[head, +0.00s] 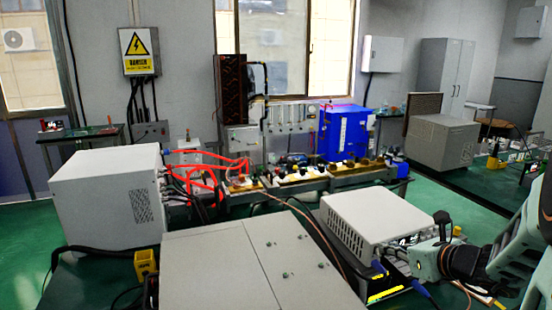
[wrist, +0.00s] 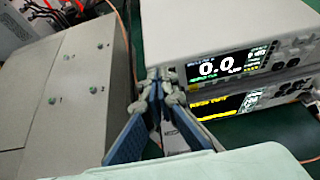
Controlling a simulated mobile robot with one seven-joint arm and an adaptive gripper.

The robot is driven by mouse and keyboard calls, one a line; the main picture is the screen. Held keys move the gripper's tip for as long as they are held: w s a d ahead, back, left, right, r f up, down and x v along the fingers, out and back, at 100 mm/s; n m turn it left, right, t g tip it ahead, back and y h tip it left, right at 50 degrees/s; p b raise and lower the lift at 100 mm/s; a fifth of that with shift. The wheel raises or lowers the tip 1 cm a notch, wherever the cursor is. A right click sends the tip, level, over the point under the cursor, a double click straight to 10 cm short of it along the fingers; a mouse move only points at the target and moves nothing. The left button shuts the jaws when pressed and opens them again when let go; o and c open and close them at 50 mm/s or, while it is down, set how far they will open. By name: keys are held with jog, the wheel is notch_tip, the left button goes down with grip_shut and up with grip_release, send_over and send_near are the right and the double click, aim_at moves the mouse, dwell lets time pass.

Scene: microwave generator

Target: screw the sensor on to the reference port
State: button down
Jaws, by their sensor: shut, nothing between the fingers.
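My gripper (wrist: 160,84) is shut and empty. In the wrist view its fingertips meet just in front of the lower left of a white meter (wrist: 215,25) whose display reads 0.0; contact cannot be told. The fingertips cover part of the front panel there, and I cannot make out the reference port. In the head view my gripper (head: 428,262) is at the right, by the front of the same meter (head: 375,217). Two blue cable ends (head: 379,268) show below that front; I cannot tell whether one is the sensor.
A second instrument with a yellow display (wrist: 222,104) sits beneath the meter. A large grey cabinet (head: 255,265) stands left of it. A white box (head: 108,198) with red cables is farther left. A bench with waveguide parts (head: 300,175) and a blue unit (head: 343,133) stands behind.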

jog(key=shift+d+f, duration=0.15)
jog(key=shift+d, duration=0.1)
jog(key=shift+w+d+f+b, duration=0.1)
jog(key=shift+w+d+b, duration=0.1)
jog(key=shift+d+b, duration=0.3)
jog(key=shift+d, duration=0.1)
jog(key=shift+w+r+p, duration=0.15)
jog(key=shift+r+p, duration=0.35)
jog(key=shift+s+d, duration=0.4)
jog(key=shift+s, duration=0.55)
jog(key=shift+s+d, duration=0.35)
jog(key=shift+s, duration=0.6)
jog(key=shift+s+d, duration=0.4)
jog(key=shift+s, duration=0.55)
jog(key=shift+s, duration=0.1)
